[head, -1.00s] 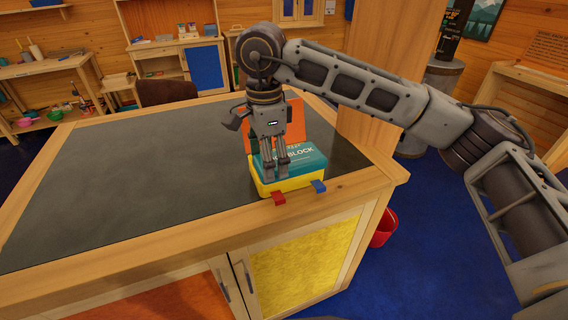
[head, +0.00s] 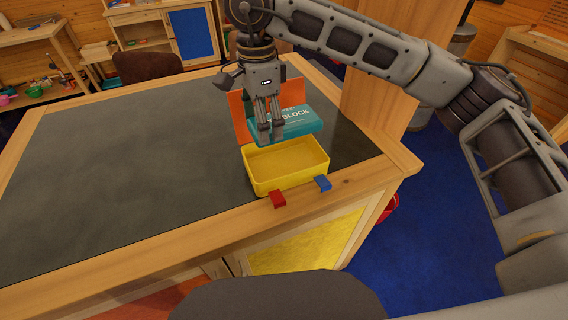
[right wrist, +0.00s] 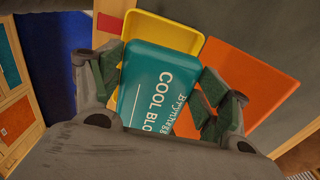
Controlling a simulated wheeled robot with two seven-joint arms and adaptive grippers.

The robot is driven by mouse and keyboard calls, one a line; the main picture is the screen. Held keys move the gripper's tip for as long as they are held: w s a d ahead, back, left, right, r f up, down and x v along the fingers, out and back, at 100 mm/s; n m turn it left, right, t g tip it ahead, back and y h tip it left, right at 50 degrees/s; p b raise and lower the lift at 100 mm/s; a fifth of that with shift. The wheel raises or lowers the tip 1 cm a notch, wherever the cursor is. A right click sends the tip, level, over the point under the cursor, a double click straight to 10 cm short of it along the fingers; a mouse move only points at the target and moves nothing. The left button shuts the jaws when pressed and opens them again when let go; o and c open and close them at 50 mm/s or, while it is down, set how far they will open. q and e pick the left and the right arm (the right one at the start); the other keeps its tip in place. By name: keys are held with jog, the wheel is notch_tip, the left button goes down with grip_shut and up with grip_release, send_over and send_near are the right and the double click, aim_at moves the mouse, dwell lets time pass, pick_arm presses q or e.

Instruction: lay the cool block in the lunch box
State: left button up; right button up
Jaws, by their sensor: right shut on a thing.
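The cool block (head: 300,121) is a flat teal slab with white lettering. My right gripper (head: 271,137) is shut on it and holds it above the far side of the lunch box. The lunch box (head: 286,182) is yellow and open, and the visible part of its inside is empty. Its orange lid (head: 238,112) stands raised at the back. In the right wrist view, the cool block (right wrist: 150,85) lies between the two fingers, with the yellow box (right wrist: 180,32) and the orange lid (right wrist: 255,80) beyond it. My left gripper is not in view.
The box stands near the front right corner of a dark-topped wooden table (head: 130,150). A red tab (head: 278,199) and a blue tab (head: 323,184) sit on the table edge in front. The table's left side is clear. A chair (head: 148,67) stands behind.

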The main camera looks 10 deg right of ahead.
jog(key=shift+s, duration=0.1)
pick_arm(q)
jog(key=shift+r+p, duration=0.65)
jog(key=shift+p, duration=0.05)
pick_arm(e)
send_over(267, 173)
notch_tip(267, 173, down, 6)
jog(key=shift+f, duration=0.15)
jog(key=shift+f+p, duration=0.45)
jog(key=shift+f, duration=1.3)
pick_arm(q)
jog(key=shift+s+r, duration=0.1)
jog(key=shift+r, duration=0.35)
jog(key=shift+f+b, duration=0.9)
pick_arm(e)
jog(key=shift+f, duration=0.65)
jog(key=o, duration=1.3)
